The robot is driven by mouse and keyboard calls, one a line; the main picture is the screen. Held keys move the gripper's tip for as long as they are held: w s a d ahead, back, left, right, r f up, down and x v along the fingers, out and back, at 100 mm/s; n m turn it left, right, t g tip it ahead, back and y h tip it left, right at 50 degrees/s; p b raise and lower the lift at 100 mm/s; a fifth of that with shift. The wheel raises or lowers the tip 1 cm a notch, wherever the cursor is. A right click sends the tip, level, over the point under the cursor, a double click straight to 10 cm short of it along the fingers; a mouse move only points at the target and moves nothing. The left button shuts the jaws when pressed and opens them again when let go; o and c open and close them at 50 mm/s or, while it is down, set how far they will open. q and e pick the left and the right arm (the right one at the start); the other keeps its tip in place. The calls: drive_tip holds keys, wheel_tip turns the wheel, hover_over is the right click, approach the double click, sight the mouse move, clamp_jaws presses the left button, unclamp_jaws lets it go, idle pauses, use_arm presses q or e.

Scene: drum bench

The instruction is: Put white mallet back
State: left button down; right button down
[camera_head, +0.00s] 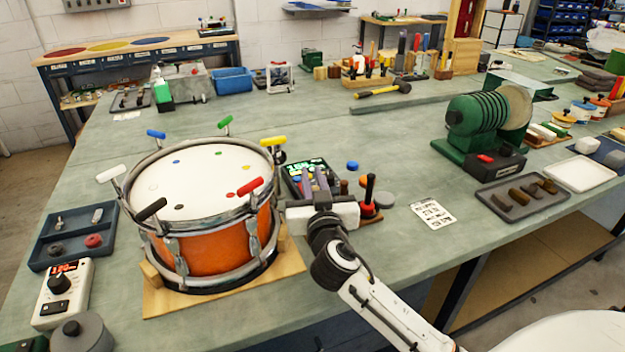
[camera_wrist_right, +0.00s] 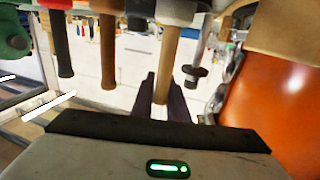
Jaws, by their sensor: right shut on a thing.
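My right gripper (camera_head: 320,180) is beside the drum's right side in the head view, its fingers over the small cluster of items there. In the right wrist view its two dark fingers (camera_wrist_right: 163,95) are shut around the tan handle (camera_wrist_right: 168,62) of a mallet. The white head (camera_wrist_right: 176,10) of this mallet shows at the top edge, partly cut off. I cannot make the mallet out in the head view. Two other handles, one dark (camera_wrist_right: 60,45) and one brown (camera_wrist_right: 108,50), are beside it in the right wrist view. My left gripper is not in view.
The orange drum (camera_head: 215,258) stands on a wooden board (camera_head: 165,302) close to the left of my right gripper. A red-and-black tool (camera_head: 370,190) stands just right of it. A white card (camera_head: 432,213) and a dark tray (camera_head: 515,208) lie farther right, with bare bench between.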

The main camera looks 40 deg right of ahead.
drive_tip(key=shift+f+b, duration=0.25)
drive_tip(key=shift+b, duration=0.05)
drive_tip(key=c, duration=1.7)
unclamp_jaws()
drive_tip(key=shift+r, duration=0.15)
drive_tip(key=shift+c, duration=0.2)
drive_tip(key=b+v, duration=0.1)
drive_tip(key=v, duration=1.1)
drive_tip(key=shift+b, duration=0.3)
